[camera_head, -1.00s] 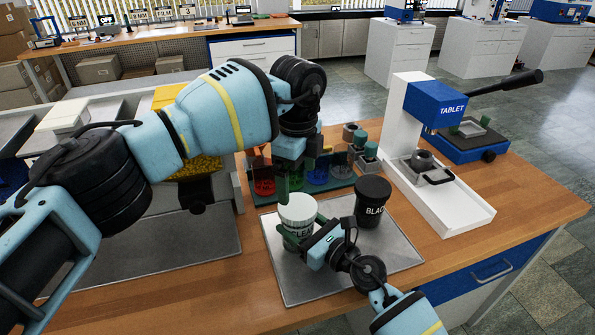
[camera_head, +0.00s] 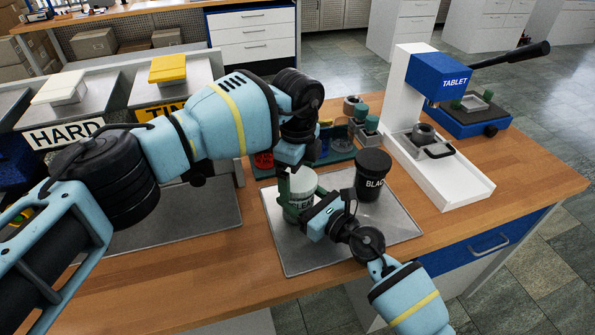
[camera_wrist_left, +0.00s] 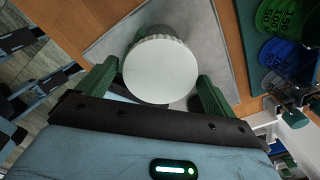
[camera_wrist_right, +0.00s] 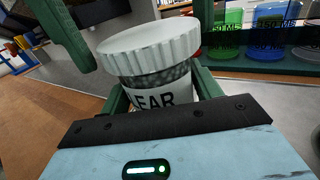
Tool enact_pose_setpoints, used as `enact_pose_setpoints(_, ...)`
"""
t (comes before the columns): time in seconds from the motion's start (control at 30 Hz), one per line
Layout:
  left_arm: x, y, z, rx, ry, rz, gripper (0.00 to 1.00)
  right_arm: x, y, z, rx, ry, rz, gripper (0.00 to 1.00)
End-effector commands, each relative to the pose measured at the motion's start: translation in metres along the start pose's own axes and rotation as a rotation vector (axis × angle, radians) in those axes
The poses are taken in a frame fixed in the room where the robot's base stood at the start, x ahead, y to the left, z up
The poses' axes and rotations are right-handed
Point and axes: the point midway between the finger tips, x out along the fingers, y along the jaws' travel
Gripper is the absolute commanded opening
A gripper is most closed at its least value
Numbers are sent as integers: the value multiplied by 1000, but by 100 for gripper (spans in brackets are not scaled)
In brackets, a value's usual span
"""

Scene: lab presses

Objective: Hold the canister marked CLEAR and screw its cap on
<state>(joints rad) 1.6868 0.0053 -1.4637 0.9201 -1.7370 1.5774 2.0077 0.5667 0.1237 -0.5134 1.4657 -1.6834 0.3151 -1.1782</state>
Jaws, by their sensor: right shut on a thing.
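The canister marked CLEAR (camera_head: 297,206) stands upright on the metal tray. Its white ribbed cap (camera_wrist_right: 150,42) sits on top, above a dark speckled band; whether it is threaded I cannot tell. My right gripper (camera_head: 310,208) is shut around the canister's body below the cap, hiding part of the label. My left gripper (camera_wrist_left: 160,82) points down over the canister, open, with one finger on each side of the cap (camera_wrist_left: 161,70) and a small gap showing. In the right wrist view one left finger (camera_wrist_right: 62,30) shows close to the cap.
A canister marked BLACK (camera_head: 373,176) stands on the tray (camera_head: 290,262) to the right. A rack of coloured beakers (camera_head: 335,160) is behind. The white and blue TABLET press (camera_head: 440,190) stands at the right. HARD and yellow-lidded bins are at the left.

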Motion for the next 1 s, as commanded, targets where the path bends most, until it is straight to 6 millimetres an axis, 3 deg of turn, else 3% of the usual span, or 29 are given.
enact_pose_setpoints(0.03,0,0,0,0,0,0,85,0,0,0,0,1,0,0)
enact_pose_setpoints(0.3,0,0,0,0,0,0,50,0,0,0,0,1,0,0)
enact_pose_setpoints(0.43,0,0,0,26,0,0,50,0,0,0,0,1,0,0)
enact_pose_setpoints(0.57,0,0,0,161,0,-1,50,0,0,0,0,1,0,0)
enact_pose_setpoints(1.0,0,0,0,881,-1,0,50,0,0,-1,0,1,0,0)
